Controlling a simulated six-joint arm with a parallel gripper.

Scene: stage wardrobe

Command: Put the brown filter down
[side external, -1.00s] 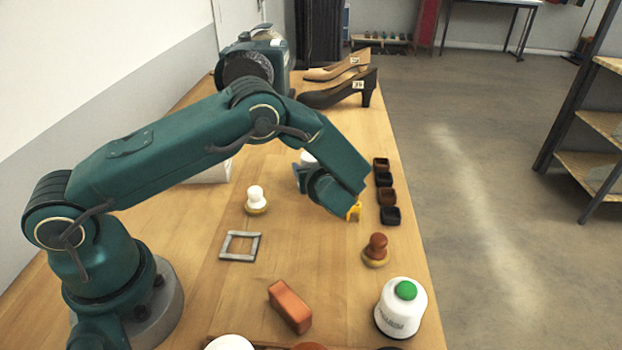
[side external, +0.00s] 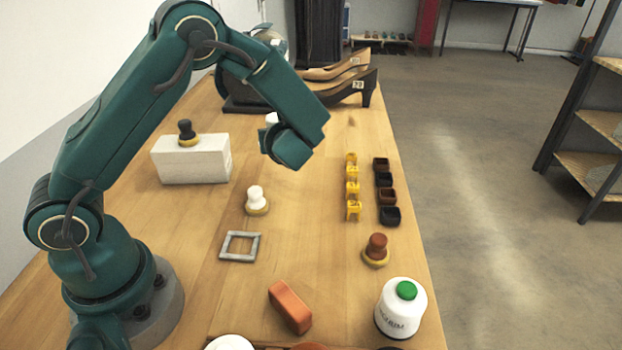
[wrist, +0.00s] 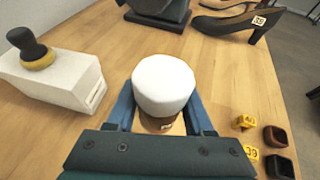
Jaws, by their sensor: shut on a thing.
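My gripper (wrist: 160,112) is shut on a round thing with a white top (wrist: 164,84) and a brown lower part, with one blue finger on each side in the wrist view. I take this for the brown filter; its underside is hidden. In the side view its white top (side external: 271,119) shows behind my gripper (side external: 268,140), left of the rows of small yellow and dark pieces. I cannot tell its exact height over the table.
A white block (side external: 190,159) bears a dark-knobbed brush (side external: 187,133) at left. Yellow numbered markers (side external: 352,188) and small dark cups (side external: 385,180) line the right edge. Shoes (side external: 345,92) stand at the back. A grey frame (side external: 240,247) and white-knobbed brush (side external: 256,201) lie nearer.

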